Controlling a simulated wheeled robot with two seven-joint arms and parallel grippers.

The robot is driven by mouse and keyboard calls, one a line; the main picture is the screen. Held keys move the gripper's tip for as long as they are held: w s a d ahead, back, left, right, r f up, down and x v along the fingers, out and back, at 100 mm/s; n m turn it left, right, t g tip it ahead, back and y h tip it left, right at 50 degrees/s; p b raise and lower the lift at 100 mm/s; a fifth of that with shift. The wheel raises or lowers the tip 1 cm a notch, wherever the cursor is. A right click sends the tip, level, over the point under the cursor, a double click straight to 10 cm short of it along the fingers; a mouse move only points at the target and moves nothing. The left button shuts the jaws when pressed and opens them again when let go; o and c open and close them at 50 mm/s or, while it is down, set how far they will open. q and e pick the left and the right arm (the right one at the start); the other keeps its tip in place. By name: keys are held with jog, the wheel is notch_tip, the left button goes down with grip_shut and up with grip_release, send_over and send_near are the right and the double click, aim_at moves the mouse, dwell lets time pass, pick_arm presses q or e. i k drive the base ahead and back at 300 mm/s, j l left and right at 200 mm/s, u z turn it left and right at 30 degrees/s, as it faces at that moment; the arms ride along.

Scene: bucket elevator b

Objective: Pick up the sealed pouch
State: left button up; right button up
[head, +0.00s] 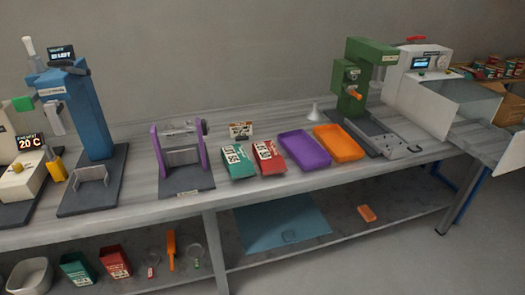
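A green pouch (238,161) with a white label lies on the bench in the middle of the head view. A red pouch (268,157) with a similar label lies just to its right. I cannot tell from here whether either pouch is sealed. Neither of my grippers shows in the head view.
A purple tray (328,158) and an orange tray (358,152) lie right of the pouches. A purple-sided stand (157,158) is on their left. A blue machine (88,110) and a green machine (350,85) rise farther out. A lower shelf holds green and red containers.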

aim_at(238, 165)
jog(key=i+l, duration=0.2)
jog(key=l, duration=0.2)
jog(key=i+l, duration=0.2)
jog(key=l, duration=0.2)
jog(key=i+l, duration=0.2)
jog(key=l, duration=0.15)
jog(key=i+l, duration=0.2)
jog(key=l, duration=0.2)
